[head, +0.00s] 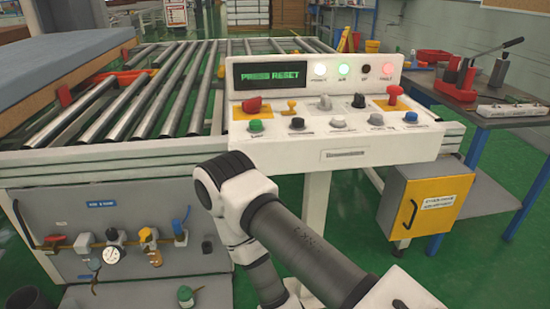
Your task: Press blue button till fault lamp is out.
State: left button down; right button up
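The white control panel (300,155) stands at the end of the roller conveyor. Its blue button (410,117) is at the right of the lower row, with nothing touching it. In the row of lamps above, the rightmost lamp, the fault lamp (387,69), is lit red. The display (271,72) reads "PRESS RESET" in green. One arm of mine comes in from the bottom right and bends in front of the panel's lower left. Neither gripper shows.
Other panel controls include a green button (255,126) and a red mushroom button (393,95). A yellow box (430,203) hangs below right. A mattress (60,60) lies at the left.

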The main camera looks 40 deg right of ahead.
aim_at(411, 116)
jog(key=z, duration=1.7)
